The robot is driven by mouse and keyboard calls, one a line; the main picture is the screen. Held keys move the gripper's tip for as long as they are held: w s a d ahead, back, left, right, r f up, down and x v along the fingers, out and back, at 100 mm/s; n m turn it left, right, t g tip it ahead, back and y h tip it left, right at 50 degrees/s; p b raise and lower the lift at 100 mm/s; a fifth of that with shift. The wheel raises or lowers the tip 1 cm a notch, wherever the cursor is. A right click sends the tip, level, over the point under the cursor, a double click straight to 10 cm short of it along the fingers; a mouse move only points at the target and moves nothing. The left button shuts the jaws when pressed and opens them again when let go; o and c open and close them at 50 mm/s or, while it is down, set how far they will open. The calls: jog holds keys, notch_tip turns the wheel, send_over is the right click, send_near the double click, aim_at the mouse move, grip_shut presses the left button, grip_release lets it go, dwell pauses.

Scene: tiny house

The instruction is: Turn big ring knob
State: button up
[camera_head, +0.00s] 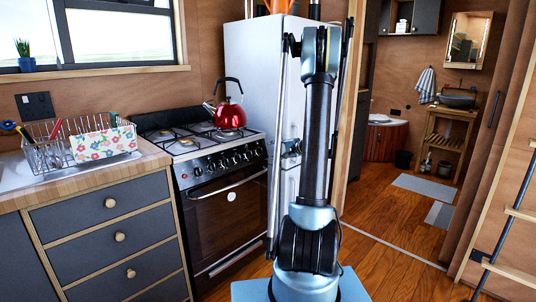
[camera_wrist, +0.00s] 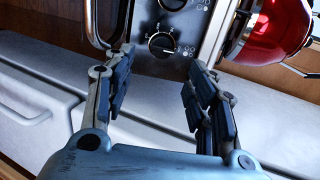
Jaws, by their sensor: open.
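The stove (camera_head: 222,185) stands left of the fridge, with a row of dark round knobs (camera_head: 228,159) along its front panel. In the wrist view, one black stove knob (camera_wrist: 161,44) with markings around it lies ahead, between the two fingertips in the picture. A second knob (camera_wrist: 172,5) shows at the top edge. I cannot tell which knob is the big ring one. My gripper (camera_wrist: 161,58) is open and empty, and its fingers appear short of the knob. In the head view my arm hides most of the gripper.
A red kettle (camera_head: 229,112) sits on the hob and shows close at the right in the wrist view (camera_wrist: 275,30). The oven handle (camera_head: 230,181) runs below the knobs. The white fridge (camera_head: 250,75) stands close beside the stove. A dish rack (camera_head: 50,148) is on the left counter.

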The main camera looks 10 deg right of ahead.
jog(key=shift+v, duration=1.75)
jog(key=s+a+r+n+g+h, duration=0.1)
jog(key=s+a+n+g, duration=0.2)
jog(key=s+a, duration=0.55)
jog(key=s+a+r+n+g+h, duration=0.1)
jog(key=s+a+n+g+h, duration=0.15)
jog(key=s, duration=1.05)
jog(key=s+d+f+n+g+h, duration=0.1)
jog(key=s+f, duration=0.1)
jog(key=s, duration=0.7)
jog(key=s+d+f+n+g+h, duration=0.1)
jog(key=s+f+n+h, duration=0.1)
jog(key=s, duration=0.7)
jog(key=s+d+f+n+g+h, duration=0.1)
jog(key=s+f, duration=0.3)
jog(key=s, duration=0.5)
jog(key=shift+d+n+h, duration=0.45)
jog(key=shift+n+h, duration=0.2)
jog(key=shift+h, duration=0.1)
jog(key=shift+f+g, duration=0.15)
jog(key=shift+g, duration=0.1)
